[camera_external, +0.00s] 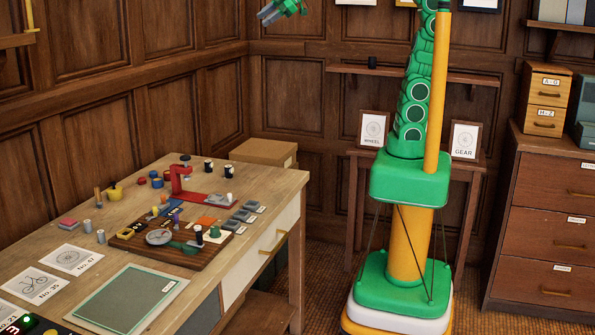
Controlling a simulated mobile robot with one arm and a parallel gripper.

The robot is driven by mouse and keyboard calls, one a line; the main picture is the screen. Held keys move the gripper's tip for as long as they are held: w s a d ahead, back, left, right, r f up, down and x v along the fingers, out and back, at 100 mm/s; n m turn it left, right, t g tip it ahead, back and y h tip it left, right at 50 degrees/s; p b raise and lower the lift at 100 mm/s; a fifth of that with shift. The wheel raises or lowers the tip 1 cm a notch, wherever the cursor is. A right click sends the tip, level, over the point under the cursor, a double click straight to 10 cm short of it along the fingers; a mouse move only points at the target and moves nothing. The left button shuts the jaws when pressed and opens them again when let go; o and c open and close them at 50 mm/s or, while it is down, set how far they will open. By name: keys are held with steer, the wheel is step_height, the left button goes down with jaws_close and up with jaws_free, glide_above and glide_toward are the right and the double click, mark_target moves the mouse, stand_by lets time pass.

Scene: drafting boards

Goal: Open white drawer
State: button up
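The white drawer (257,261) is in the front side of the wooden desk (235,178), under the right part of the desk top. Its front looks flush with the desk, so it appears closed. My gripper (269,16) is at the top edge of the view, high above and behind the desk, far from the handle. It is partly cut off, and its finger opening is too small to judge. Nothing is seen in it.
Tools, spools, a red stand (183,182) and a wooden tray (150,247) crowd the desk top. A grey front (203,317) is left of the drawer. A brown cabinet (548,225) stands at right. Floor shows between the desk and my base.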

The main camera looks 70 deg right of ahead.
steer(key=w+a+f+n+g, duration=0.15)
steer(key=a+f+n, duration=0.25)
steer(key=a+f, duration=0.45)
steer(key=w+a+f+n, duration=0.3)
steer(key=a+f, duration=0.2)
steer(key=a, duration=0.6)
steer(key=w+a+f+n, duration=0.2)
steer(key=a+f+n, duration=0.3)
steer(key=a, duration=0.5)
steer(key=s+a+f+n+g, duration=0.1)
steer(key=s+a+f+n, duration=0.2)
steer(key=s+a+f, duration=0.45)
steer(key=s+a+f+n, duration=0.3)
steer(key=s+a+f, duration=0.1)
steer(key=a+f, duration=0.6)
steer(key=s+a+f+n+g, duration=0.1)
steer(key=s+a+f+n, duration=0.2)
steer(key=s+a+f, duration=0.45)
steer(key=s+a+f+n, duration=0.4)
steer(key=s+f, duration=0.3)
steer(key=f, duration=0.4)
steer(key=n+t+h, duration=0.4)
steer(key=n+t, duration=0.5)
steer(key=n, duration=0.6)
glide_toward(279, 243)
steer(key=w+d+f, duration=0.1)
steer(key=w, duration=0.2)
steer(key=shift+x, duration=3.7)
